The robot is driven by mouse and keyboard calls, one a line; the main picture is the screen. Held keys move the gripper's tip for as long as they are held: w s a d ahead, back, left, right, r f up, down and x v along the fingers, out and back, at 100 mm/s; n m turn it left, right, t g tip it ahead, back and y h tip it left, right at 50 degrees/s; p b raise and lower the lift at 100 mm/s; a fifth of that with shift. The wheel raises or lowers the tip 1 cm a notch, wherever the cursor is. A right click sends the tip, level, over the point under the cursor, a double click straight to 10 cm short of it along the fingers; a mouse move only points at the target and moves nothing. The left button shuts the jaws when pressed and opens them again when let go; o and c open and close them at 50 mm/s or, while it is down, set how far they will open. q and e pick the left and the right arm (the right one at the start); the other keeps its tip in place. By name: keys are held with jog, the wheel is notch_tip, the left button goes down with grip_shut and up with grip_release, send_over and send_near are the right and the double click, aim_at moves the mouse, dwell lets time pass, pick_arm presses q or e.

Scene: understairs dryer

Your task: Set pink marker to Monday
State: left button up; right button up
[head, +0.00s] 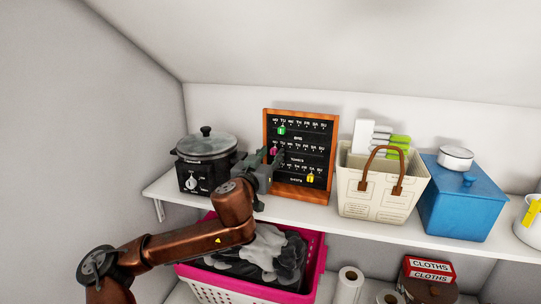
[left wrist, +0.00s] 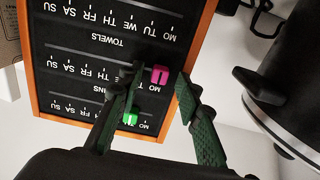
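The dark board with an orange wooden frame (head: 299,195) stands on the shelf, with rows of weekday labels. The pink marker (head: 273,151) is at the left end of the middle row, above the TOWELS label. In the left wrist view, where the board looks upside down, the pink marker (left wrist: 159,75) sits beside the MO label. My left gripper (head: 272,158) is at the board's left edge. In the left wrist view my left gripper (left wrist: 160,72) is open, its fingers either side of the pink marker with visible gaps. My right gripper is not in view.
A green marker (head: 281,130) is on the top row and a yellow one (head: 310,177) on the bottom row. A slow cooker (head: 206,155) stands close left of my gripper. A cream basket (head: 375,205) and blue box (head: 465,205) stand right. A pink laundry basket (head: 317,262) is below.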

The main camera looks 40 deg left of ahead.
pick_arm(q)
jog(key=shift+s, duration=0.15)
jog(key=v, duration=1.1)
jog(key=shift+s, duration=0.35)
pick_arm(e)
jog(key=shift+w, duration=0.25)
pick_arm(q)
jog(key=shift+d, duration=0.1)
